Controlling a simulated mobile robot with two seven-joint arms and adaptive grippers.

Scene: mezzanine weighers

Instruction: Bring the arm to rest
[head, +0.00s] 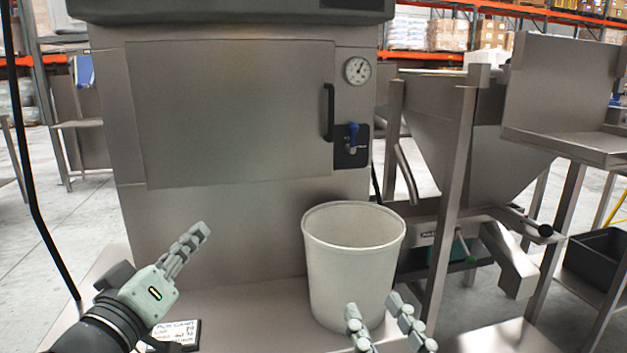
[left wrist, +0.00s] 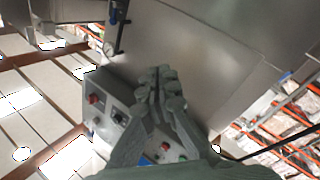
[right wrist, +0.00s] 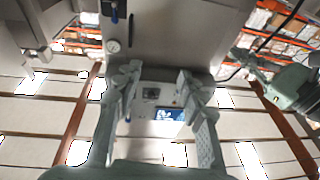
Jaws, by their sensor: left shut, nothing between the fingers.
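My left gripper (head: 197,234) is at the lower left in the head view, in front of the steel cabinet. Its fingers are together with nothing between them, as the left wrist view (left wrist: 160,76) also shows. My right gripper (head: 376,310) is at the bottom of the head view, in front of the lower part of a pale bucket. Its fingers stand apart and look empty in the right wrist view (right wrist: 158,82). Whether it touches the bucket cannot be told.
The bucket (head: 335,270) stands upright on a steel shelf in front of the cabinet (head: 230,115). A handwritten card (head: 180,333) lies by my left wrist. A steel hopper (head: 435,110) and a black bin (head: 597,260) are at the right.

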